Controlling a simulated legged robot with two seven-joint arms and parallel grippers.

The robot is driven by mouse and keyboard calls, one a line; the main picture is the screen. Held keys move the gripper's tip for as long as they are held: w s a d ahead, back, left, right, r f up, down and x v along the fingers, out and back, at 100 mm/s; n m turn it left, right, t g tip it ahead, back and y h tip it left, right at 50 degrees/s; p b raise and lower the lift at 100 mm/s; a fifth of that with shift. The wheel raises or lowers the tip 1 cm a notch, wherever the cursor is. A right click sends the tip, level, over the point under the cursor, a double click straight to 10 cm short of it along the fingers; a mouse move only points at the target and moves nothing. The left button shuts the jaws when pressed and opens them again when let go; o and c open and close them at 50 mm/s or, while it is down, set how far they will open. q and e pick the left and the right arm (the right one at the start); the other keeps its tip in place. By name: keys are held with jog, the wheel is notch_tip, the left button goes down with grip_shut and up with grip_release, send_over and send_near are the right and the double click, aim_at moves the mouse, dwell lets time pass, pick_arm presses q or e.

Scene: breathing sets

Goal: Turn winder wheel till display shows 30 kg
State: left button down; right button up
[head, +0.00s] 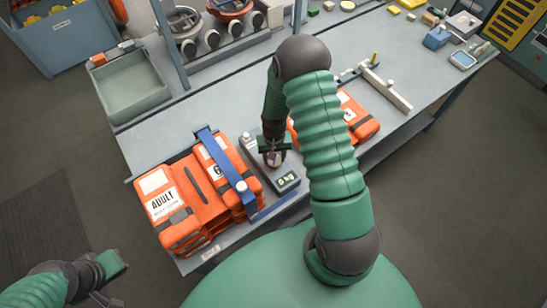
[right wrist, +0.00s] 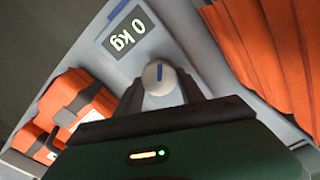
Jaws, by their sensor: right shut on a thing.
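The display (right wrist: 124,31) reads "0 kg" upside down in the right wrist view. It also shows in the head view, on the grey unit (head: 287,180), reading "0 kg". A round pale grey winder wheel (right wrist: 157,74) with a blue line on its face sits beside the display. My right gripper (head: 274,156) reaches down to the unit and is shut on the wheel, with its dark fingers (right wrist: 162,98) on either side; in the head view the gripper largely hides the wheel. My left gripper (head: 112,280) is open and empty at the lower left, off the bench.
Orange life jackets marked "ADULT" (head: 165,204) lie left of the unit under a blue strap bar (head: 222,160). Another orange pack (head: 357,117) lies to its right. A grey-green tray (head: 130,88) stands at the back left. The bench (head: 215,98) is clear behind the unit.

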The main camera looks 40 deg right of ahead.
jog(key=shift+m, duration=1.2)
jog(key=shift+b, duration=0.3)
jog(key=o, duration=1.4)
jog(key=shift+c, duration=0.2)
notch_tip(320, 180, up, 17)
jog(key=b, duration=0.3)
jog(key=shift+f, duration=0.1)
